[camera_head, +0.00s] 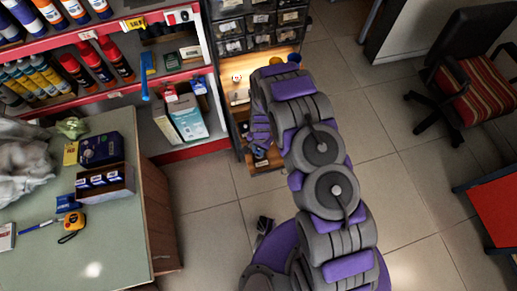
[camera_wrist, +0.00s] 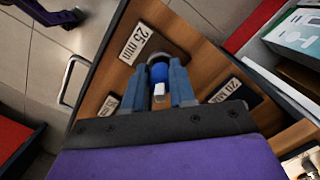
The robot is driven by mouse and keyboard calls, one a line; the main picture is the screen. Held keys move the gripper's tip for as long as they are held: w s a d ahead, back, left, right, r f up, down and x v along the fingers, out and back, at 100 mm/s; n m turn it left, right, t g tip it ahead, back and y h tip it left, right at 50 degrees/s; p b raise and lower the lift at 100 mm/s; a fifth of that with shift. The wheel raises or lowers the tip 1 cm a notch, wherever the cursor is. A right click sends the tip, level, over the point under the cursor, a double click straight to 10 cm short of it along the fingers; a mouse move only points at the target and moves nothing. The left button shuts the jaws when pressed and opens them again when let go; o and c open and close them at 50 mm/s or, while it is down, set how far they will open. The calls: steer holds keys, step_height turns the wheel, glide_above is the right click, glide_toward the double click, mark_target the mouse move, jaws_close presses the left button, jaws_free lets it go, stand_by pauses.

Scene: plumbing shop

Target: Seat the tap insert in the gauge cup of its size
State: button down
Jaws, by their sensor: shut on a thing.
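My gripper (camera_wrist: 159,88) shows in the wrist view with its two grey-blue fingers shut on the tap insert (camera_wrist: 158,73), which looks blue with a pale, squarish end. The held insert is over a wooden board (camera_wrist: 95,75). A second label reading 20 mm (camera_wrist: 231,90) is to the right, and a third label (camera_wrist: 108,105) at lower left is partly hidden. In the head view my arm hides the insert.
In the head view, a lit wooden shelf unit (camera_head: 240,110) stands beyond my arm, under small drawers (camera_head: 262,22). Red-edged shelves with bottles and boxes (camera_head: 185,118) are at left. A counter (camera_head: 105,225) is at lower left, a chair (camera_head: 478,85) at right. Tiled floor lies open between.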

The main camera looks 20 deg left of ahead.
steer(key=shift+f, duration=0.8)
steer(key=c, duration=1.2)
jaws_free()
steer(key=shift+r, duration=0.1)
steer(key=shift+w+d+r+p, duration=0.15)
steer(key=shift+r+p, duration=0.4)
steer(key=shift+r, duration=1.25)
steer(key=shift+w+a+r+p, duration=0.1)
steer(key=shift+w+r+p, duration=0.3)
steer(key=shift+r, duration=1.4)
steer(key=shift+w+d+r+p, duration=0.1)
steer(key=shift+r+p, duration=0.55)
steer(key=shift+r, duration=1.15)
